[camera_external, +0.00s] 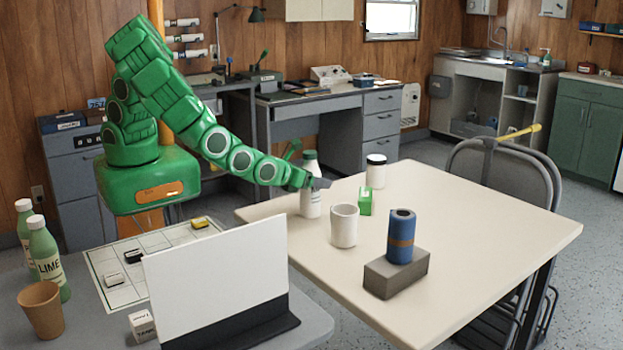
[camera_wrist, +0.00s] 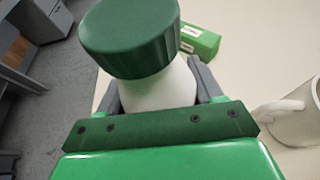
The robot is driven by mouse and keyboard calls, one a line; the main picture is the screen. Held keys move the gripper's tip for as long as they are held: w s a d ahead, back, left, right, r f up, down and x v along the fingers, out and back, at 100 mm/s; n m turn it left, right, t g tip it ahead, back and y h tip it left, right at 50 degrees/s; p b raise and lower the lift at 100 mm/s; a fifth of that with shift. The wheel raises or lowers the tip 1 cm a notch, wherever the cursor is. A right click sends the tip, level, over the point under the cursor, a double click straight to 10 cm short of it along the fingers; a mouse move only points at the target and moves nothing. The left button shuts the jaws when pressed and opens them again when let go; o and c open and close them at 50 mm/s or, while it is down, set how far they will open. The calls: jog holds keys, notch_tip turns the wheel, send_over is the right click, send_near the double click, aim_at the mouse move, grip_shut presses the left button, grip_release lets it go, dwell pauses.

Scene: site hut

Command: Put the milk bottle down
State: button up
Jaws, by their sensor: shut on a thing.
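The milk bottle (camera_external: 311,200) is white with a green cap and stands upright at the left edge area of the cream table (camera_external: 480,222). My gripper (camera_external: 313,184) is at the bottle's upper part and is shut on it. In the wrist view the green cap (camera_wrist: 130,38) and white neck of the milk bottle (camera_wrist: 160,88) show between the two grey fingers of my gripper (camera_wrist: 155,90). The bottle's base appears at table level, but I cannot tell whether it touches the top.
A white mug (camera_external: 344,226), a green box (camera_external: 365,201), a white jar with a dark lid (camera_external: 376,172) and a blue can (camera_external: 401,238) on a grey block (camera_external: 396,275) stand nearby. The table's right side is clear. A white panel (camera_external: 217,280) stands in front.

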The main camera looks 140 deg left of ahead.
jog(key=o, duration=1.3)
jog(key=shift+v, duration=6.05)
jog(key=shift+r, duration=0.15)
